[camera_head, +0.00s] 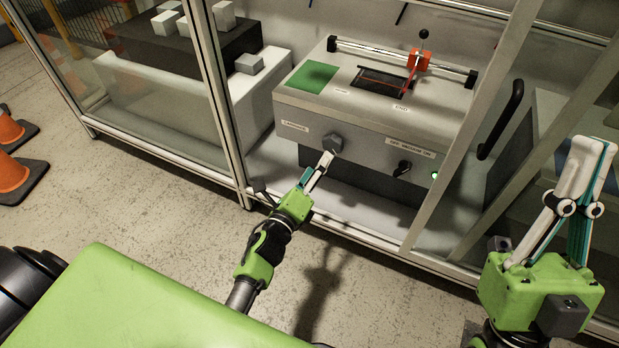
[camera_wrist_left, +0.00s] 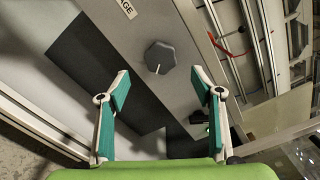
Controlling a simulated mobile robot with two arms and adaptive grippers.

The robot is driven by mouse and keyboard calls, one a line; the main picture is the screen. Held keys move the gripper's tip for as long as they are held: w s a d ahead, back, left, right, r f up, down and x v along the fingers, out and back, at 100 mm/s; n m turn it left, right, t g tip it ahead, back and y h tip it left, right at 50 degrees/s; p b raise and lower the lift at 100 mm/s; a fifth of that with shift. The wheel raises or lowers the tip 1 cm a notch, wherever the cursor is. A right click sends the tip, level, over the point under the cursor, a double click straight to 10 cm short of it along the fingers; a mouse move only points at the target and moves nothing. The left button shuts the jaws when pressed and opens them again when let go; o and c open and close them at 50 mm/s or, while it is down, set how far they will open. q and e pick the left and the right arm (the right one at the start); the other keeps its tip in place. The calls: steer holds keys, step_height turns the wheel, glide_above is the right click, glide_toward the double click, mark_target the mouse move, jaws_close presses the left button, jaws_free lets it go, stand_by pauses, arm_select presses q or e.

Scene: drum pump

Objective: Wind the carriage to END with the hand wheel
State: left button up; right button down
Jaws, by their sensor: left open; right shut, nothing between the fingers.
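The hand wheel (camera_head: 333,143) is a dark grey lobed knob on the front face of a grey machine (camera_head: 365,140). In the left wrist view the hand wheel (camera_wrist_left: 160,57) shows a white mark at its lower edge. My left gripper (camera_head: 324,163) is open just in front of it; in the wrist view the open fingers (camera_wrist_left: 162,85) frame it from below, apart from it. The orange-red carriage (camera_head: 420,61) sits toward the right of the rail, its red pointer (camera_head: 410,82) near the END label (camera_head: 401,107). My right gripper (camera_head: 590,155) is shut and empty, away from the machine.
A black switch (camera_head: 402,168) and a green lamp (camera_head: 435,175) are right of the wheel. A green patch (camera_head: 312,77) marks the machine top. Enclosure posts (camera_head: 222,100) stand left and right of the opening. A black handle (camera_head: 502,120) is at right.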

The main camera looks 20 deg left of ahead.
arm_select(q)
steer(key=s, duration=0.4)
steer(key=shift+s+a, duration=0.2)
steer(key=shift+s, duration=0.05)
